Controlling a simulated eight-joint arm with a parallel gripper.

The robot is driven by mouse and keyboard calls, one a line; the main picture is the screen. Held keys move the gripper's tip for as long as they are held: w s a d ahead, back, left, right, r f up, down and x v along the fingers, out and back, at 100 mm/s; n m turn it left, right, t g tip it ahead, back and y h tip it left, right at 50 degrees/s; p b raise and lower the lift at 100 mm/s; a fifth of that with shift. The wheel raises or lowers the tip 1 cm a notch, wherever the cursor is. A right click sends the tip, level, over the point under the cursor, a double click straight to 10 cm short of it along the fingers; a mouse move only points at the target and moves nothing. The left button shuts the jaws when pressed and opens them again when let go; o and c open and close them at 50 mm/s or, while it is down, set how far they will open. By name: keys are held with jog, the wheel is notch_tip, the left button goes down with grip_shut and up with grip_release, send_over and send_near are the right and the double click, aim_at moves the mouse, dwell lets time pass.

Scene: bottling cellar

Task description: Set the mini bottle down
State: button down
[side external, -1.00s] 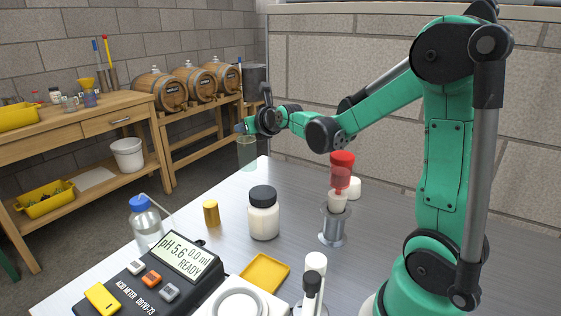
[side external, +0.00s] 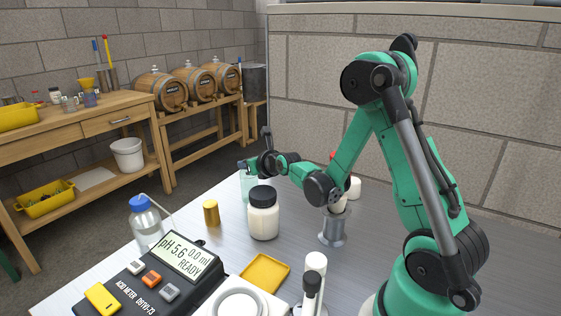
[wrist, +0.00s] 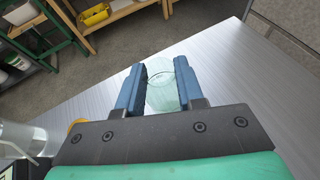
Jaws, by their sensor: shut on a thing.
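The mini bottle (side external: 246,186) is a clear, pale green glass piece. In the side view it hangs below my gripper (side external: 247,167), just behind and left of the white jar, which hides part of it. In the wrist view the bottle (wrist: 162,94) stands between the two blue fingers of my gripper (wrist: 160,88), which is shut on it. The bottle looks about upright, low over the far end of the metal table (side external: 190,255). I cannot tell whether its base touches the table.
A black-lidded white jar (side external: 263,220) stands right beside the bottle. The table's far edge is close.

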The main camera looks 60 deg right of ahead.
jog(key=c, duration=0.5)
grip_release()
jog(key=shift+f, duration=0.1)
jog(key=shift+c, duration=0.2)
